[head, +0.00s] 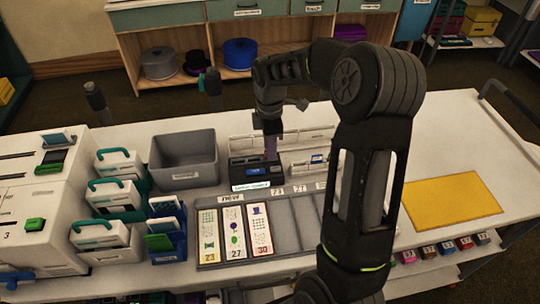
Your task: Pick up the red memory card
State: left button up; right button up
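My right gripper (271,130) points down over a dark card holder (257,173) at the middle of the table. A narrow reddish-purple piece (270,149) shows directly below the gripper, at the holder; it may be the red memory card, but it is too small and dark to be sure. The fingers are too small and dark to show whether they are open or shut on it. A blue card lies at the holder's front. My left gripper is not in view.
A grey bin (184,160) stands left of the holder. A grey tray (285,222) in front holds three picture cards. White card racks (310,140) stand behind and right. Boxes with teal handles (118,165) stand at the left. A yellow mat (450,199) lies bare at the right.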

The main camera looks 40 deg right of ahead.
grip_shut()
notch_tip(320, 180, up, 10)
jog(key=b, duration=0.1)
jog(key=shift+b, duration=0.3)
dwell(0.3)
dwell(0.5)
